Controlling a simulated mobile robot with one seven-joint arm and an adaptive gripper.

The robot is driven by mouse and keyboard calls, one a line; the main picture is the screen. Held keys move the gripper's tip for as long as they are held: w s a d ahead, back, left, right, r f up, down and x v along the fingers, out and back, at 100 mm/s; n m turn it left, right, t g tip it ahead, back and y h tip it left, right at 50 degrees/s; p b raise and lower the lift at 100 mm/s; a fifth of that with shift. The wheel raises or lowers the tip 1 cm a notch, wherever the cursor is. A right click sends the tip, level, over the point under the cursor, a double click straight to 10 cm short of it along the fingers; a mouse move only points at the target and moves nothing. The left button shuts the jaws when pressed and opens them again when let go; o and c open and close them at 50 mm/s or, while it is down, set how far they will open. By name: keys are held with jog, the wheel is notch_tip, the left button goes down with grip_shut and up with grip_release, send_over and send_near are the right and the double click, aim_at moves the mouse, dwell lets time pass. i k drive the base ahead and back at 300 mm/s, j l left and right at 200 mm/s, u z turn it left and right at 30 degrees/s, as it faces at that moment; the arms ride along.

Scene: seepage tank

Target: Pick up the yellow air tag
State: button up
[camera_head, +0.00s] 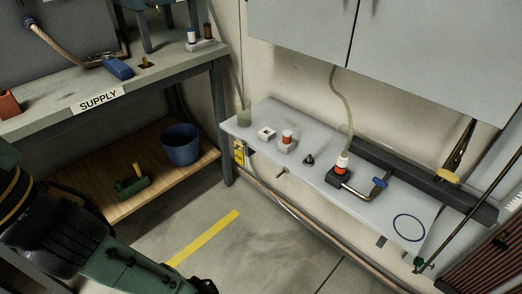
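A yellow tag (239,153) with dark marks hangs below the left end of the pale grey bench (320,175), beside the leg of the supply table. Its print is too small to read. My green and black arm reaches in from the lower left and runs to the bottom edge. My gripper's fingers do not show. The visible part of my arm is well apart from the tag.
The bench holds a white block (266,134), a red-capped piece (287,140), a small black fitting (309,160), a hose fitting (343,164) and a blue ring (409,227). A blue bucket (181,146) and a green block (132,186) stand on the wooden lower shelf (160,172). A pipe (290,205) runs below the bench. Floor around the yellow stripe (205,238) is clear.

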aim_at(239, 154)
jog(key=u, duration=0.3)
jog(key=i+j+z, duration=0.15)
jog(key=j+z, duration=0.2)
jog(key=j, duration=0.35)
jog(key=j+z, duration=0.3)
jog(key=j, duration=0.45)
jog(key=i+j+z, duration=0.35)
jog(key=j, duration=0.3)
jog(key=i, duration=0.1)
